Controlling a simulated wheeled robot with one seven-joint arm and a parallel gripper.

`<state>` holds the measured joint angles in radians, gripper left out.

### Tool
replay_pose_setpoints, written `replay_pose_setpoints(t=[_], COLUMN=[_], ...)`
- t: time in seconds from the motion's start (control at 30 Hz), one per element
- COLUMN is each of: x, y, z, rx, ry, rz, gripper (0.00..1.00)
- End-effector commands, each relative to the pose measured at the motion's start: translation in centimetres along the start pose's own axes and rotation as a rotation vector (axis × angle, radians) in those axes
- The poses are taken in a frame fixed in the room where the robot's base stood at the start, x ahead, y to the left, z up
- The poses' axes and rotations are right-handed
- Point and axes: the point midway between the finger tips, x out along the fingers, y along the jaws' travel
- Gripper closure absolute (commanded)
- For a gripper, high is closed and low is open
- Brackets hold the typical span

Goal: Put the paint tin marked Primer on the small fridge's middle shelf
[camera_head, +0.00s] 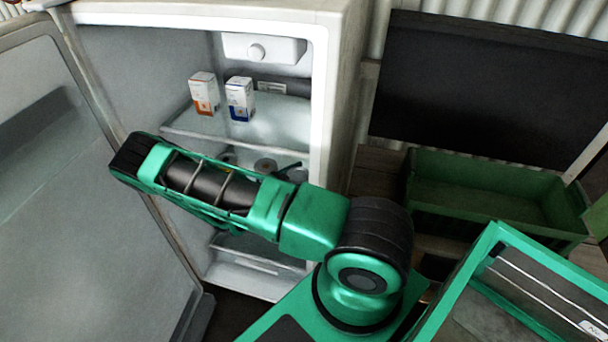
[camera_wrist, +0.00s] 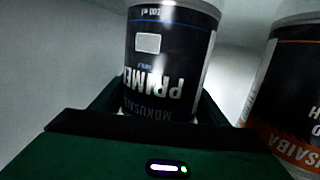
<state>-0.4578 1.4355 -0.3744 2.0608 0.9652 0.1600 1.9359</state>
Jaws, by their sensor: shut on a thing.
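The tin marked Primer (camera_wrist: 170,65) is dark with a blue line and white lettering, upside down in the wrist view. My gripper (camera_wrist: 165,95) is shut on it, with a green finger on each side. What lies under the tin is hidden. In the head view the small fridge (camera_head: 319,110) stands open. Two boxes stand on its upper glass shelf (camera_head: 275,128). Below that, round tin-like tops (camera_head: 265,165) show partly over my arm. My arm hides most of the fridge's middle, and I cannot make out my gripper there.
A second dark tin (camera_wrist: 290,85) with an orange band is close to the right of the Primer tin. The open fridge door (camera_head: 70,200) fills the left. A green crate (camera_head: 490,205) and a dark panel (camera_head: 480,85) are at the right.

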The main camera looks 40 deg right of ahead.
Motion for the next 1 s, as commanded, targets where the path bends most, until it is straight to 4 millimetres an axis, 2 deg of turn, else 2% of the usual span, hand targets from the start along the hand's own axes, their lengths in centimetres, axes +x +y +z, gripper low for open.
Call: replay_pose_setpoints(t=[0.2,0.23,0.3,0.67,0.87,1.0], x=[0.0,0.0,0.0,-0.4,-3.0,-5.9], y=[0.0,0.0,0.0,-0.1,-0.1,-0.2], z=[0.1,0.3,0.2,0.2,0.3,0.2], rx=[0.002,0.001,0.001,0.001,0.001,0.002], ry=[0.002,-0.001,-0.001,-0.001,-0.002,-0.003], rz=[0.0,0.0,0.0,-0.001,-0.004,-0.004], gripper=[0.77,0.28,0.14,0.14,0.14,0.14])
